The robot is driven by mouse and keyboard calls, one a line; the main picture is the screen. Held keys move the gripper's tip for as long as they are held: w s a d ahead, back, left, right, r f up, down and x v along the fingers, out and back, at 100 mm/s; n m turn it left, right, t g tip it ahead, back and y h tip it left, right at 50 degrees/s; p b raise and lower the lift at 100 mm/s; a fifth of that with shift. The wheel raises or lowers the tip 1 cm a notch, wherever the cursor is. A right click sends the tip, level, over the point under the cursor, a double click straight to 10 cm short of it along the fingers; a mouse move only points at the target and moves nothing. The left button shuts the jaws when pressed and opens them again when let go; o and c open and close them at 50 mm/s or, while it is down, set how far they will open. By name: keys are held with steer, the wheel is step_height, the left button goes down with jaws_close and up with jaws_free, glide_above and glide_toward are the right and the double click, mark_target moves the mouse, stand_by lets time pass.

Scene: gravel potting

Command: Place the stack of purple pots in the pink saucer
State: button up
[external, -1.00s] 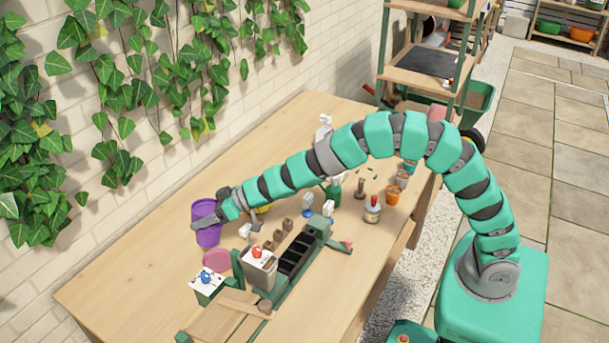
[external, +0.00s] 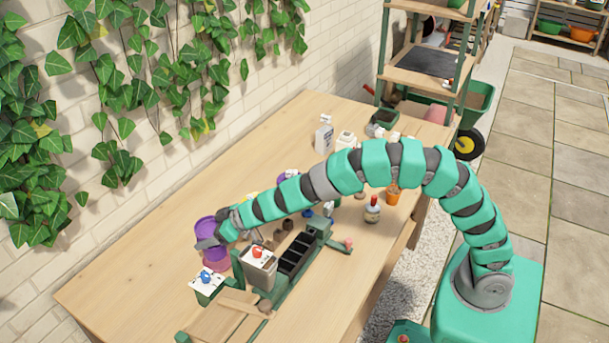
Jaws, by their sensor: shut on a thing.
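The stack of purple pots (external: 209,229) is upright at the left of the bench in the external view. My gripper (external: 212,242) is shut on the stack at its side, and its fingers cover part of the pots. The pink saucer (external: 215,266) shows just below the stack, partly hidden by it. The stack appears over the saucer; I cannot tell whether its bottom touches the saucer or hangs a little above it.
A green-grey rack with dark cells (external: 296,254) and a beige bin (external: 258,268) stand right of the saucer. A white-topped green box (external: 208,283) is close in front. A bottle (external: 372,209) stands farther right. The bench's left side by the wall is clear.

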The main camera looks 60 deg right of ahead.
steer(key=shift+f+b, duration=1)
steer(key=shift+f, duration=0.85)
steer(key=shift+f, duration=0.15)
steer(key=o, duration=1.5)
steer(key=shift+s+d+r, duration=0.15)
steer(key=shift+s+r, duration=0.2)
steer(key=shift+r, duration=0.05)
steer(key=p+v, duration=0.1)
steer(key=v, duration=1)
steer(key=shift+d, duration=0.1)
